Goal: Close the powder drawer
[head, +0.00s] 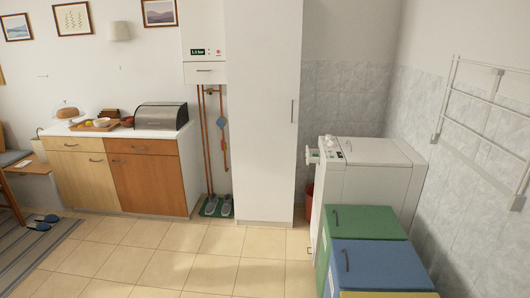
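A white washing machine (370,180) stands at the right, against the grey tiled wall. A small white part (313,155) juts out to the left from the upper edge of its front. It looks like the powder drawer pulled out, but it is too small to tell for sure. A control panel with dark marks (345,145) is beside it on the machine. Neither of my grippers is in view.
Green (363,235) and blue (380,265) lidded bins stand in front of the machine at the lower right. A tall white cabinet (262,120) stands left of it.

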